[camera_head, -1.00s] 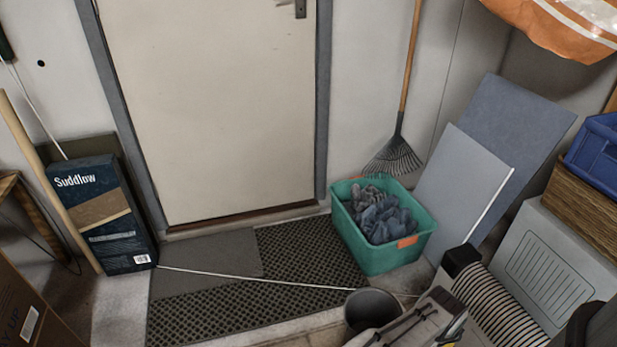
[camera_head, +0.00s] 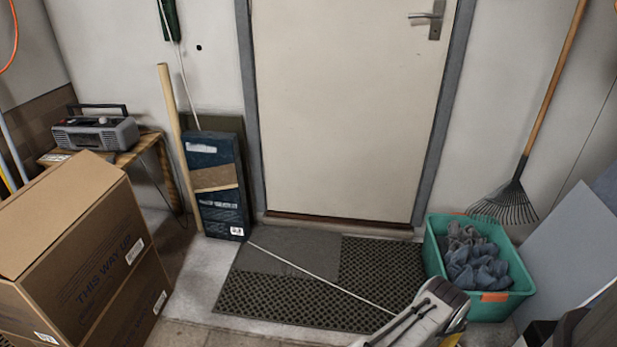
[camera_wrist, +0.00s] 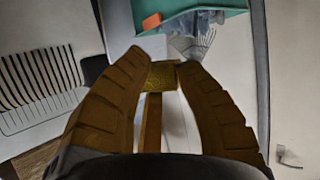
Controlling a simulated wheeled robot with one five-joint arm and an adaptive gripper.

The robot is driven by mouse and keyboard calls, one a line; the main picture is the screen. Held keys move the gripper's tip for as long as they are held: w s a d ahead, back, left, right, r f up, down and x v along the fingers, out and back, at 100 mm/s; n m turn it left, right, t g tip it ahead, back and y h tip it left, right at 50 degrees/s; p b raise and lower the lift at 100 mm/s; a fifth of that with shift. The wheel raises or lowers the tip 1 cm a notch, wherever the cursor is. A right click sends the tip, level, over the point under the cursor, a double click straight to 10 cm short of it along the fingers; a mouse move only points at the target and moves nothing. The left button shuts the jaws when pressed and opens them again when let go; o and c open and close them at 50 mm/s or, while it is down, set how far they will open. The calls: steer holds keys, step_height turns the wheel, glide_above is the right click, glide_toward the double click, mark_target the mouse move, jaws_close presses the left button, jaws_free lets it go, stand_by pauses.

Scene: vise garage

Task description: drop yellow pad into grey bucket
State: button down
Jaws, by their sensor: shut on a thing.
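My gripper (camera_wrist: 162,63) shows in the wrist view, with two dark brownish-yellow fingers closing in from the left and right. It is shut on the yellow pad (camera_wrist: 162,77), a small dull-yellow piece between the fingertips. The pad is held up in the air; its lower part is partly hidden by the fingers. The grey bucket does not show in either view now.
A teal bin (camera_head: 505,300) with grey rags (camera_head: 475,262) stands right of the door; it also shows in the wrist view (camera_wrist: 225,27). A dark doormat (camera_head: 290,299) lies before the door. Cardboard boxes (camera_head: 80,255) and a dark blue box (camera_head: 217,180) stand on the left.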

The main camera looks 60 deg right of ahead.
step_height(320, 180, down, 6)
steer(key=b, duration=0.5)
steer(key=shift+d+r, duration=0.1)
steer(key=shift+r, duration=0.1)
steer(key=c, duration=1)
jaws_free()
steer(key=shift+o, duration=0.2)
steer(key=v, duration=0.7)
steer(key=shift+a, duration=0.25)
